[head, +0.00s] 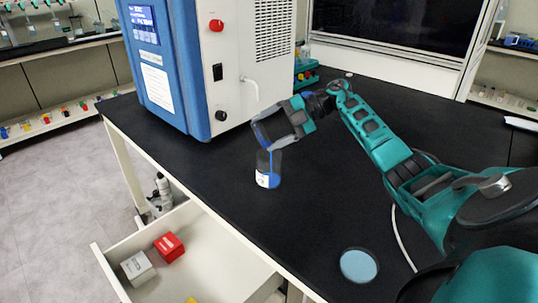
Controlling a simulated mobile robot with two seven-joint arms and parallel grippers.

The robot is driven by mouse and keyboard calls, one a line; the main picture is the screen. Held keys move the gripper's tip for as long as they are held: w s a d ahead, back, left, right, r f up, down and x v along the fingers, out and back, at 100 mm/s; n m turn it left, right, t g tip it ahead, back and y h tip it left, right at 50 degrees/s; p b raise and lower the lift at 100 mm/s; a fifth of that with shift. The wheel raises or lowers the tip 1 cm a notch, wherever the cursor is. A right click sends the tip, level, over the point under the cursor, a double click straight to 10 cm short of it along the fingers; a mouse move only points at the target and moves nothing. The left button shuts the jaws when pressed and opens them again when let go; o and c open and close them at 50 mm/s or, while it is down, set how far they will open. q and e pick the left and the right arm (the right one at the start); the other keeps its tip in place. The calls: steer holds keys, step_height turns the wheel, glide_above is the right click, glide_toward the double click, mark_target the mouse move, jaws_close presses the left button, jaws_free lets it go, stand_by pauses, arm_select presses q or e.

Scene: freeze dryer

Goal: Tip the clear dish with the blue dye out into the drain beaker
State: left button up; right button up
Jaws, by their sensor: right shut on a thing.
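My right gripper (285,124), on the arm from the right, is shut on the clear dish (263,133). The dish is steeply tilted above the drain beaker (268,180), with blue showing at its edge. A thin blue stream (271,161) runs down from the dish into the beaker. The beaker is clear, stands upright on the black bench and has a white label and blue in its lower part. The gripper hides part of the dish. My left gripper is out of view.
A blue and white freeze dryer (215,65) stands behind the beaker, with a white spout (250,87) on its side. A pale blue disc (359,266) lies on the black bench (320,205). An open drawer (200,265) holds a red box (168,246) and a white box (137,267).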

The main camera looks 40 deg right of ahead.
arm_select(q)
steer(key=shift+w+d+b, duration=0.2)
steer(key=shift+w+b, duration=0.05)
steer(key=shift+b, duration=0.2)
arm_select(e)
steer(key=shift+s+d+t+y, duration=0.1)
steer(key=shift+d+t+y, duration=0.05)
steer(key=shift+t+y, duration=0.2)
stand_by(0.4)
arm_select(q)
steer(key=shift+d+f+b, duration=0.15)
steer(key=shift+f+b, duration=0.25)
steer(key=shift+b, duration=0.05)
arm_select(e)
steer(key=shift+s+d+y, duration=0.1)
steer(key=shift+d+y, duration=0.05)
steer(key=shift+y, duration=0.2)
stand_by(0.3)
arm_select(q)
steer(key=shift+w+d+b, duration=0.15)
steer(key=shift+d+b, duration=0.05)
steer(key=shift+b, duration=0.25)
arm_select(e)
steer(key=shift+t+y, duration=0.3)
steer(key=shift+t, duration=0.15)
stand_by(0.3)
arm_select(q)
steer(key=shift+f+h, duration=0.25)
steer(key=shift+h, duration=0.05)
